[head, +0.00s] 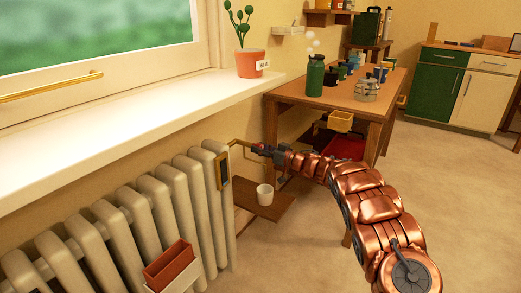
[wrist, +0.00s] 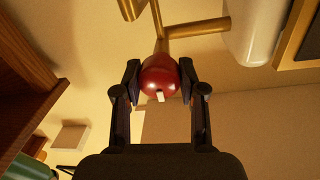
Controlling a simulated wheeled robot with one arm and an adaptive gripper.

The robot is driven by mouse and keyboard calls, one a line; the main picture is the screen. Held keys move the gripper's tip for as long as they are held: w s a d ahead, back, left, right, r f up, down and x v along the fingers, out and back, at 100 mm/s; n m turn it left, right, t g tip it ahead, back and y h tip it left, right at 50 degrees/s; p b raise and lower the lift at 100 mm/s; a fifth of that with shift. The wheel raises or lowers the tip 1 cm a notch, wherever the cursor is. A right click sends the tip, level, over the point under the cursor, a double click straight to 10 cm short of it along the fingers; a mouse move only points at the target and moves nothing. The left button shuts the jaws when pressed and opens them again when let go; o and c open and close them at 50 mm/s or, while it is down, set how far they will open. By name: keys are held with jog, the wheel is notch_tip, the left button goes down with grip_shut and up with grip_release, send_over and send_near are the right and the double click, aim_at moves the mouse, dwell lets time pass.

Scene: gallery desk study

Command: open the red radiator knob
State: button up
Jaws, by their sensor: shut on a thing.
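The red radiator knob (wrist: 160,77) is round and glossy, with a small white mark on its lower face. It sits on a brass pipe fitting (wrist: 198,27) beside the radiator. My gripper (wrist: 161,84) is shut on the knob, one finger on each side. In the head view my gripper (head: 262,149) is at the right end of the cream ribbed radiator (head: 160,215), and only a small bit of red shows between its fingers. How far the knob is turned cannot be told.
A wooden desk (head: 340,92) with a green bottle (head: 315,76) and cups stands to the right. A white cup (head: 265,194) rests on a low wooden board (head: 270,208) below my gripper. A windowsill (head: 130,115) runs above the radiator. Floor at right is clear.

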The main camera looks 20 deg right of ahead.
jog(key=c, duration=0.3)
jog(key=shift+n, duration=0.3)
jog(key=n+p, duration=0.1)
jog(key=n, duration=0.2)
jog(key=shift+a+n, duration=0.1)
jog(key=shift+n, duration=0.2)
jog(key=n, duration=0.3)
jog(key=shift+f+n, duration=0.15)
jog(key=shift+n, duration=0.25)
jog(key=n+b, duration=0.3)
jog(key=n, duration=0.2)
jog(key=shift+f+n+y, duration=0.1)
jog(key=shift+n+y, duration=0.2)
jog(key=shift+y, duration=0.1)
jog(key=shift+n+b, duration=1.25)
jog(key=shift+n, duration=1.15)
